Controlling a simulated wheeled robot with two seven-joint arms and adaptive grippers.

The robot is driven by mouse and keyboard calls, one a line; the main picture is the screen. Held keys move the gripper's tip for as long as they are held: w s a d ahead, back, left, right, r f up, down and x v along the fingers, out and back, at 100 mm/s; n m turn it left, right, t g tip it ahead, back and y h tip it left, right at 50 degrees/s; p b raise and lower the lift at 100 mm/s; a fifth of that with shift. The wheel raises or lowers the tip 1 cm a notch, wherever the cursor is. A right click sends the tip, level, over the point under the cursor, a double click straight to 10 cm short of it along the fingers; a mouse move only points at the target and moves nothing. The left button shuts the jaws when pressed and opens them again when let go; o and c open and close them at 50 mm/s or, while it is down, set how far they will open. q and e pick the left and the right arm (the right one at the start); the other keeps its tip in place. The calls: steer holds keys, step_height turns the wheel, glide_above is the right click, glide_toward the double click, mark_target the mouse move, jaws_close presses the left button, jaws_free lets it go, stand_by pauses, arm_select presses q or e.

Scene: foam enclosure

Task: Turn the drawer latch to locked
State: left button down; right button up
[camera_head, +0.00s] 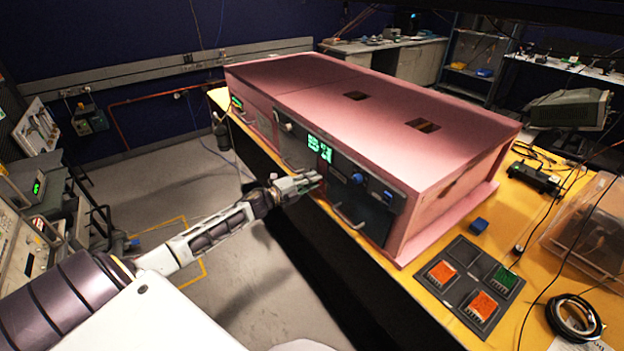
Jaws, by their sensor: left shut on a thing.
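The pink foam enclosure (300,85) stands on a yellow-topped bench, its dark control front facing me. My left gripper (308,182) reaches in from the left and is shut at the front, just below the display and left of the handle. It appears to be on the drawer latch, which its fingers hide; I cannot tell which way the latch is turned. My right gripper is not in view.
A clear bin (590,225) and a coiled cable (575,317) are at the right. Open floor lies left of the bench.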

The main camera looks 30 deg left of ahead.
arm_select(q)
steer(key=shift+w+r, duration=0.1)
steer(key=shift+r, duration=0.1)
steer(key=c, duration=1.6)
jaws_free()
steer(key=shift+o, duration=0.4)
steer(key=shift+f, duration=0.15)
steer(key=shift+w, duration=0.1)
steer(key=shift+s, duration=0.2)
steer(key=shift+s, duration=0.15)
steer(key=v, duration=1.1)
steer(key=shift+s+a, duration=0.15)
